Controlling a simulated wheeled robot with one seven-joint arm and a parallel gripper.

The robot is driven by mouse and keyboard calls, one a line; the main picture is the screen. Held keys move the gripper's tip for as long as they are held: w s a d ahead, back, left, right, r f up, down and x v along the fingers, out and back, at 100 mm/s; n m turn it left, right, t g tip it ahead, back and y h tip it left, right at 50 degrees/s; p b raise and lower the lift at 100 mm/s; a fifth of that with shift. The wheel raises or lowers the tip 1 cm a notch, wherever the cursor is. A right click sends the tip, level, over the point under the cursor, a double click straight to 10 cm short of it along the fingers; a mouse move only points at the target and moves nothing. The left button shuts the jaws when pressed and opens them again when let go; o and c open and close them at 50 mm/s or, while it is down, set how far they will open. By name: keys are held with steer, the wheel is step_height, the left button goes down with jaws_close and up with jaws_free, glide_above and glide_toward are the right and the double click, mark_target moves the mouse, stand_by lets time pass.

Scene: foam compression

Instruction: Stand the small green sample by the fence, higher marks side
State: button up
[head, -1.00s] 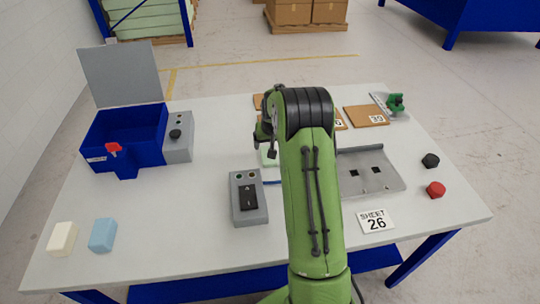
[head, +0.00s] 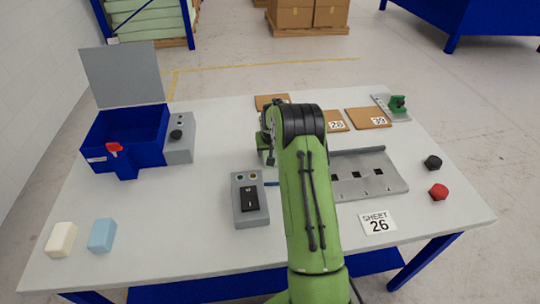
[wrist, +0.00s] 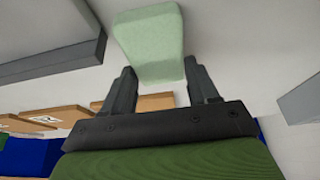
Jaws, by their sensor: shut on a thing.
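The small green sample (wrist: 150,45) is a pale green block at the top of the wrist view. It sits between the fingertips of my gripper (wrist: 158,72), which is shut on it. In the head view my arm hides most of the gripper and sample. A grey plate (head: 385,183) with several dark square holes lies right of my arm. A raised rail, seemingly the fence (head: 362,151), runs along its far edge. Brown boards behind bear the marks 26 (head: 337,126) and 39 (head: 379,121). A white card (head: 378,222) reads "SHEET 26".
A grey switch box (head: 249,205) stands just left of my arm. A blue open-lidded box (head: 125,135) is at far left. White (head: 61,238) and light blue (head: 103,235) blocks lie front left. Black (head: 432,162) and red (head: 438,191) knobs lie right. A green clamp (head: 397,103) stands at back right.

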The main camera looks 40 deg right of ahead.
step_height(320, 180, up, 10)
steer(key=shift+r+p, duration=0.1)
steer(key=shift+p, duration=0.9)
steer(key=shift+c, duration=0.2)
